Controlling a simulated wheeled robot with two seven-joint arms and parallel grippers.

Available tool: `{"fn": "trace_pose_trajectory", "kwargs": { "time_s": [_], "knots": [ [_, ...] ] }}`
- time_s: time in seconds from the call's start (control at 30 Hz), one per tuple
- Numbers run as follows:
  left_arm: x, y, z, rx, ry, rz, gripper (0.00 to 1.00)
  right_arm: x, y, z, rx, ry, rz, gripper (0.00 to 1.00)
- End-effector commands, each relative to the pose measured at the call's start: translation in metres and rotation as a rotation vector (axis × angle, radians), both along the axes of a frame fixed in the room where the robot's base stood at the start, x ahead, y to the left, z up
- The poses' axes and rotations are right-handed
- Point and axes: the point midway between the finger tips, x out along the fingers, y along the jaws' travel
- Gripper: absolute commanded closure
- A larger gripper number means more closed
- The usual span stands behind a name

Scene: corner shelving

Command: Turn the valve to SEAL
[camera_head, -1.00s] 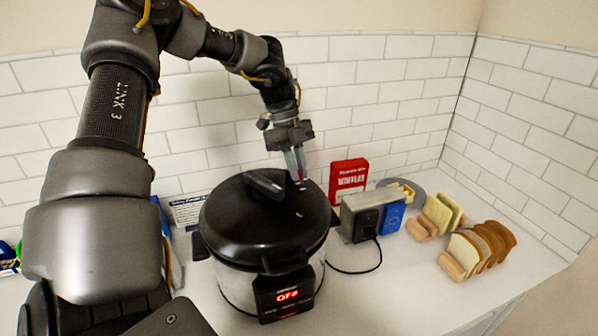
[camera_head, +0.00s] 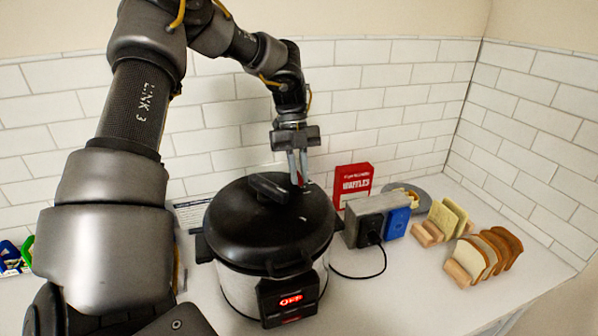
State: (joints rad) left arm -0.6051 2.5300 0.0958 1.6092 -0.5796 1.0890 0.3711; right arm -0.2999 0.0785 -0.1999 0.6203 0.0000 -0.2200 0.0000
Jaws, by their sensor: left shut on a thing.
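A pressure cooker (camera_head: 262,235) with a black lid stands on the counter. Its front panel (camera_head: 290,298) shows OFF in red. A dark handle (camera_head: 268,187) sits on top of the lid. My left gripper (camera_head: 298,180) points down at the back right of the lid, with its fingertips close together at the lid's surface. It is shut on a small part there, likely the valve, mostly hidden by the fingers. Any SEAL marking is too small to read. My right gripper is not in view.
A red waffles box (camera_head: 353,182), a grey appliance (camera_head: 366,214) with a cord, and a blue box (camera_head: 397,222) stand right of the cooker. Bread slices in racks (camera_head: 483,254) stand farther right. The front right counter (camera_head: 420,295) is clear. A tiled wall is behind.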

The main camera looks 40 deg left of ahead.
Motion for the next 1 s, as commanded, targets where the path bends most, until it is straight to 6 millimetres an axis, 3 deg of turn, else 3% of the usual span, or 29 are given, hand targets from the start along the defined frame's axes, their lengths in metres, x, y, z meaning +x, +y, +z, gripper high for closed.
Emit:
{"fn": "trace_pose_trajectory", "kwargs": {
  "time_s": [0.13, 0.17, 0.3, 0.67, 0.83, 1.0],
  "knots": [
    [0.000, 0.000, 0.001, 0.001, -0.002, -0.001, 1.00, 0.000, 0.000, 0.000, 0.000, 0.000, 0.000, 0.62],
    [0.000, 0.000, 0.001, 0.001, -0.002, -0.001, 0.83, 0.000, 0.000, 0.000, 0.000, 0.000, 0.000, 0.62],
    [0.000, 0.000, 0.000, 0.000, -0.001, 0.000, 0.65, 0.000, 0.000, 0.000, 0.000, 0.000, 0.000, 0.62],
    [0.001, 0.002, 0.004, 0.002, -0.002, 0.001, 0.65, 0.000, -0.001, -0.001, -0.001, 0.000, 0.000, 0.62],
    [0.007, 0.011, 0.029, 0.004, -0.004, 0.004, 0.65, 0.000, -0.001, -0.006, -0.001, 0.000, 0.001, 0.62],
    [0.013, 0.023, 0.071, 0.001, -0.001, 0.004, 0.65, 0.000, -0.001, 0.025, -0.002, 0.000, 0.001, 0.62]
  ]
}}
